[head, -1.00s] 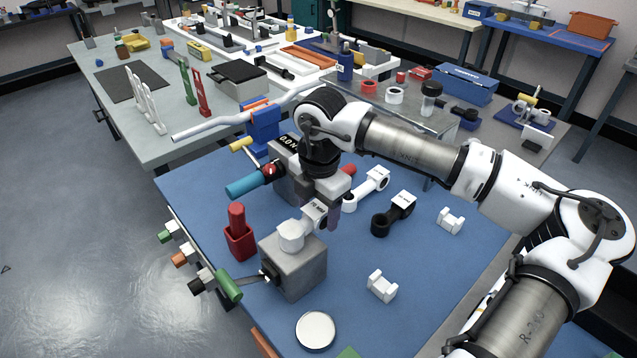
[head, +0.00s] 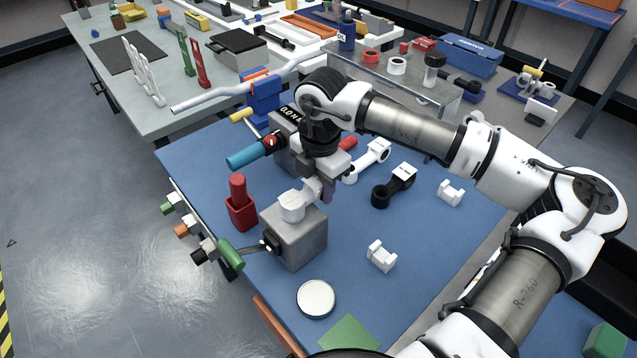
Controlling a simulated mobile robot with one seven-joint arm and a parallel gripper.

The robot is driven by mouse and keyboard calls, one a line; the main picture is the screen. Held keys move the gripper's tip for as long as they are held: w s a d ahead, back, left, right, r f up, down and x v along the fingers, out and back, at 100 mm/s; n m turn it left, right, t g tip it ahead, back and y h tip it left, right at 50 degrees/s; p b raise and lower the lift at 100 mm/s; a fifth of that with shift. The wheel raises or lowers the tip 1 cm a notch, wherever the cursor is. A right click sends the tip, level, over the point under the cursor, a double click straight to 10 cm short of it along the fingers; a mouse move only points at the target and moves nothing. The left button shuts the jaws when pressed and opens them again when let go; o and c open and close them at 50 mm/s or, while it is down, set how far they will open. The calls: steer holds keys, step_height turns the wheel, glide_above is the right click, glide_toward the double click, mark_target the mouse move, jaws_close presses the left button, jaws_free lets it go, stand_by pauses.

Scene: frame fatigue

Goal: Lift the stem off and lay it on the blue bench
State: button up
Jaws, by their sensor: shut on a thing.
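A white stem (head: 292,206) stands at the top of a grey block (head: 294,240) on the blue bench (head: 420,225). Its round end is over the block and its clamp end points up and to the right. My gripper (head: 327,190) is at that clamp end and is shut on the stem. The fingertips are partly hidden. I cannot tell whether the stem is clear of the block or still seated on it. A green-handled lever (head: 230,255) sticks out of the block's left side.
On the bench are another white stem (head: 370,158), a black stem (head: 394,186), two white cradles (head: 381,256) (head: 450,193), a round white lid (head: 315,298) and a red holder (head: 240,207).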

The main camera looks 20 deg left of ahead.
steer(key=shift+c, duration=1.4)
steer(key=shift+r, duration=0.15)
steer(key=shift+r+p, duration=0.95)
steer(key=shift+r, duration=1.5)
steer(key=shift+r+p, duration=0.6)
steer(key=shift+r, duration=1.4)
